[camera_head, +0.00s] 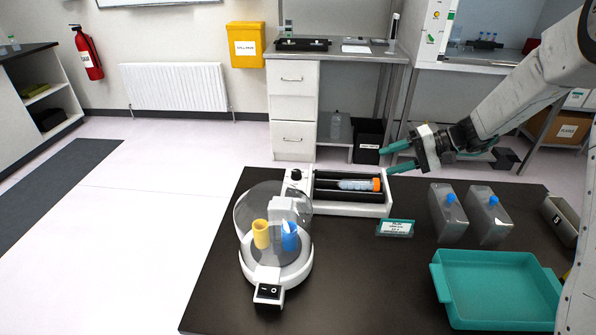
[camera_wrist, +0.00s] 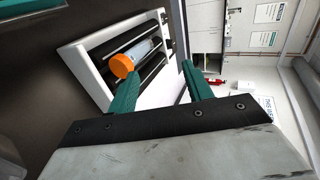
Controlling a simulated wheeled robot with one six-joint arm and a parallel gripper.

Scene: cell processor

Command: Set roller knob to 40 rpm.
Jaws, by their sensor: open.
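The white tube roller (camera_head: 345,208) stands at the back of the dark table, with black rollers. A clear tube with an orange cap (camera_head: 376,184) lies on its rollers. The small knob (camera_head: 296,175) is on the roller's left end; its setting is too small to read. My gripper (camera_head: 384,161) is open and empty, above and behind the roller's right end, apart from the knob. In the wrist view the open teal fingers (camera_wrist: 160,69) show with the roller (camera_wrist: 84,62) and orange cap (camera_wrist: 121,66) beyond; I cannot make out the knob there.
A centrifuge with a clear dome (camera_head: 272,215) stands left of the roller. A teal label stand (camera_head: 395,228), two grey bottles with blue caps (camera_head: 449,216) (camera_head: 489,218) and a teal tray (camera_head: 495,290) stand to the right. The table's front middle is clear.

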